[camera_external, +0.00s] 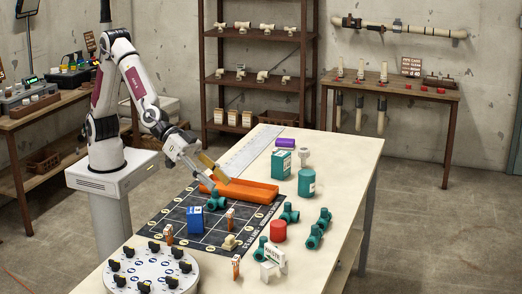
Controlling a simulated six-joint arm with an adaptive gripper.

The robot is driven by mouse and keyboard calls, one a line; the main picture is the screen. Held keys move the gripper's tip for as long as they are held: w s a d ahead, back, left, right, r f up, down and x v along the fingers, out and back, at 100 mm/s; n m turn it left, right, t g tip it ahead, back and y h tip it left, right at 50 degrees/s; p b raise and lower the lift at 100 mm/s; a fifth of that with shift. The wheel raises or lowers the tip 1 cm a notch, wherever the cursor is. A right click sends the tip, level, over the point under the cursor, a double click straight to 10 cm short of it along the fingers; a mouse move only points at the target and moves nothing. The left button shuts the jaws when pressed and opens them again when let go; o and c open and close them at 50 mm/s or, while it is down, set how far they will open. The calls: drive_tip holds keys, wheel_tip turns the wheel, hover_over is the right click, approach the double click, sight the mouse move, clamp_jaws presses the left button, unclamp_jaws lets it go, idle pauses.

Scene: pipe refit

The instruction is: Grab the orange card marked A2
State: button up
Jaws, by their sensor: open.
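Several small orange pieces that look like upright cards or tags stand on the table: one on the left of the dark grid mat (178,212), an orange card (168,234); one near the mat's middle, an orange card (230,220); and one near the front, an orange card (236,267). Their marks are too small to read, so I cannot tell which is A2. My gripper (221,178) is open and seems empty, above or near the long orange tray (255,193) at the back of the mat. It is apart from all the cards.
Teal pipe fittings (314,236), a red cylinder (278,231), a teal can (306,182) and a teal box (281,163) stand to the right. A round white dial plate (150,271) is at the front left.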

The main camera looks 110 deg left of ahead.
drive_tip(key=w+d+f+t+y, duration=0.15)
drive_tip(key=d+f, duration=0.25)
drive_tip(key=f, duration=0.4)
drive_tip(key=n+y, duration=0.1)
drive_tip(key=y, duration=0.2)
approach(234, 257)
drive_tip(key=x, duration=0.2)
drive_tip(key=shift+w+a+f+t+h, duration=0.1)
drive_tip(key=shift+w+f+t+h, duration=0.15)
drive_tip(key=shift+w, duration=0.05)
drive_tip(key=shift+x, duration=1.3)
drive_tip(key=shift+w, duration=0.15)
drive_tip(key=shift+x, duration=2.45)
drive_tip(key=shift+f, duration=0.1)
drive_tip(key=shift+c, duration=0.3)
